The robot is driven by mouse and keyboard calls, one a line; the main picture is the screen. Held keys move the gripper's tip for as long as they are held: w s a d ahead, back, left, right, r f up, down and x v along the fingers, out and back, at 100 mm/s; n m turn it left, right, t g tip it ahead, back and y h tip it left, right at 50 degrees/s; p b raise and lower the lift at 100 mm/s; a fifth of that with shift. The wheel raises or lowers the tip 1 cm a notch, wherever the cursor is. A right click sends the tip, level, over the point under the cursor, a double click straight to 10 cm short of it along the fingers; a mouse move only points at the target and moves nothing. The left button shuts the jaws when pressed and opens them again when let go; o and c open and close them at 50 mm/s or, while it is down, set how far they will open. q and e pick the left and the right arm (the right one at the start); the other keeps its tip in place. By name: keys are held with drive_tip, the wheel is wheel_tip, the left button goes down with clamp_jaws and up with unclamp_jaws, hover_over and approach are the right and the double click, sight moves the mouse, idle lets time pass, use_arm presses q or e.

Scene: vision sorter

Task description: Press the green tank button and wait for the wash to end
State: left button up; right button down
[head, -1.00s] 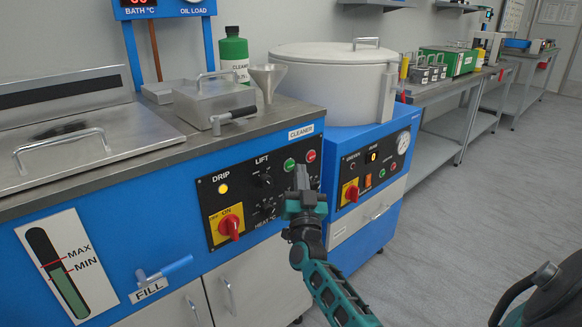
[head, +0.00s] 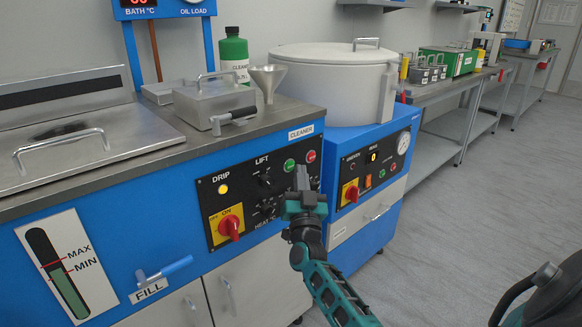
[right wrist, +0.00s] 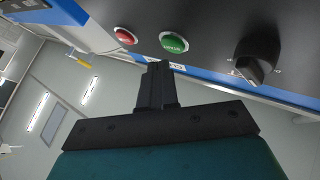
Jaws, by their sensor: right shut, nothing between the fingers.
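The green button (head: 289,165) is on the black control panel (head: 213,187) of the blue tank, left of a red button (head: 311,156). My right gripper (head: 302,174) is shut and empty, with its fingertips just below and right of the green button in the head view. In the right wrist view the green button (right wrist: 174,42) stands just beyond the closed fingertips (right wrist: 159,68), with the red button (right wrist: 125,36) on its left and a black knob (right wrist: 258,60) on its right. I cannot tell whether the fingertips touch the panel. The drip lamp (head: 223,189) glows yellow.
The tank has a closed steel lid (head: 90,148) and a red-and-yellow switch (head: 228,225). A blue fill lever (head: 165,270) sticks out at the front. A second blue machine with a grey drum (head: 335,85) stands to the right.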

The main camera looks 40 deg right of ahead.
drive_tip(key=shift+w, duration=0.1)
idle(0.6)
drive_tip(key=shift+w, duration=0.35)
drive_tip(key=shift+w+b, duration=0.3)
drive_tip(key=shift+w, duration=0.1)
idle(0.6)
drive_tip(key=shift+s, duration=0.15)
drive_tip(key=shift+s+p, duration=0.7)
